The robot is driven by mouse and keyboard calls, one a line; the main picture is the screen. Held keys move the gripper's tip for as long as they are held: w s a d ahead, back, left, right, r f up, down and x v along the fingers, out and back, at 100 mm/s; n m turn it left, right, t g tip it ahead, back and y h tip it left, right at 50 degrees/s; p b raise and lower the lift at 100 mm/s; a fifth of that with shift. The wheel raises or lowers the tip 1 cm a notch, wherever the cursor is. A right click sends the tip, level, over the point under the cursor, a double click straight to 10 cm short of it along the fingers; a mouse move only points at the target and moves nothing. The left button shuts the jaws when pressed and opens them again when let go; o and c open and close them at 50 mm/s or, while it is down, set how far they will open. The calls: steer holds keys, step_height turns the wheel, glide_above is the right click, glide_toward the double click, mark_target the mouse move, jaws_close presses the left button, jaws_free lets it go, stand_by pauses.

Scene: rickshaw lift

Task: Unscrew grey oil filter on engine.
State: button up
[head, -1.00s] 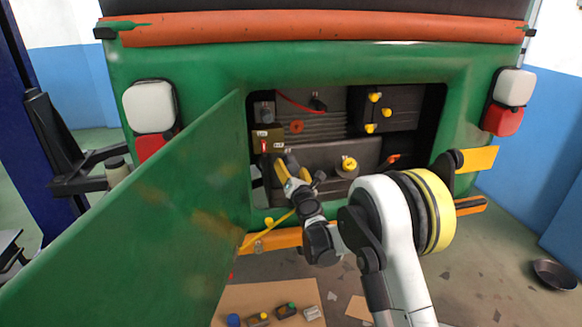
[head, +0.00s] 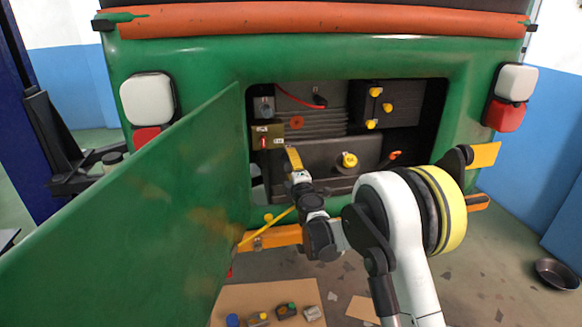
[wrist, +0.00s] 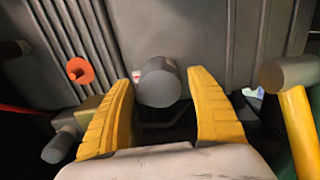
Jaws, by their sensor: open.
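The grey oil filter (wrist: 158,80) shows in the wrist view as a short dark grey cylinder, end toward the camera. My gripper (wrist: 162,92) is open, with one yellow finger on each side of the filter. Small gaps show between the filter and the fingers, and I cannot tell whether either touches it. In the head view my gripper (head: 293,160) is inside the engine bay, in front of the dark engine block (head: 325,158). The filter cannot be made out there, likely hidden behind the gripper.
The open green door (head: 150,215) stands close left of my arm. A yellow rod with a grey end (wrist: 294,105) is right of the gripper in the wrist view. A red-orange part (wrist: 80,71) is at left. Yellow caps (head: 349,160) sit on the engine.

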steer(key=c, duration=1.2)
steer(key=n, duration=0.4)
steer(key=shift+b, duration=0.35)
steer(key=shift+n, duration=0.7)
steer(key=n, duration=0.2)
steer(key=shift+w+n+b, duration=0.1)
steer(key=shift+n+b, duration=0.2)
steer(key=shift+b, duration=0.05)
